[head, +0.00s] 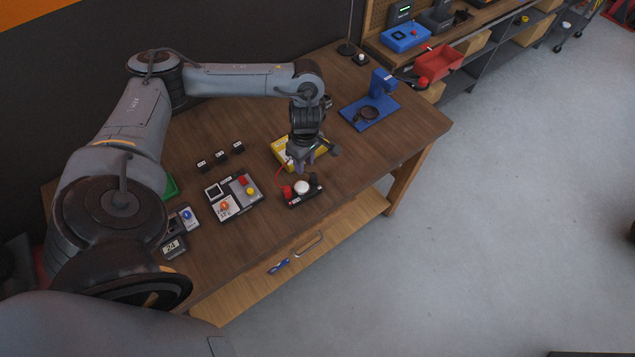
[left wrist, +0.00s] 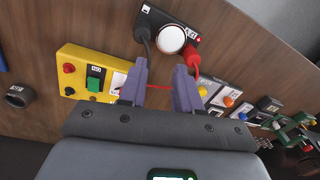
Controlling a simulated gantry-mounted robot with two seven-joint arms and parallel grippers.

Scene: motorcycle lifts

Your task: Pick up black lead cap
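A black block with a white dome (head: 302,187) sits near the bench's front edge; the white dome (left wrist: 172,39) shows at the top of the left wrist view. The black lead cap (left wrist: 143,36) is at the left of this block, with a black lead running from it. It looks small and dark in the head view (head: 314,178). A red lead cap (left wrist: 192,53) is at the other end of the block. My left gripper (left wrist: 159,72) is open and empty, above the bench just behind the block, fingers pointing toward it. My right gripper is not in view.
A yellow box (left wrist: 88,78) with a green button lies close to my left gripper. A grey panel with coloured buttons (head: 234,195) is left of the block. A blue stand (head: 370,112) is at the right. Bare wood (head: 385,150) is at the bench's right front.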

